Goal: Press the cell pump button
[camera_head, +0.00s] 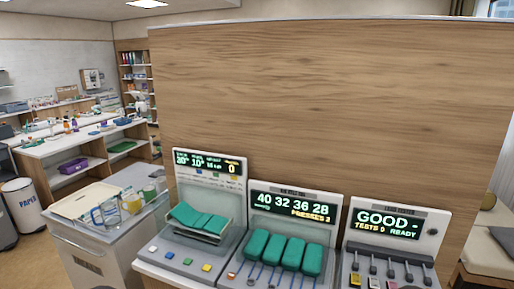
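Three consoles stand side by side in front of a wooden panel. The middle console (293,199) has a display reading 40 32 36 28 and "PRESSES 3". Several green cushion-like cells (273,250) stand in a row below it, with thin blue-tipped tubes or levers in front. A small orange button (231,275) shows at its front left; its lower front is cut off by the picture edge. No readable label tells which button is the cell pump button. Neither of my grippers is in view.
The left console (208,164) has a folded green pad and several coloured buttons (187,262). The right console (388,219) reads "GOOD", "TESTS 0", "READY". A grey cart (92,240) with mugs stands left. The wooden panel (330,100) blocks the space behind.

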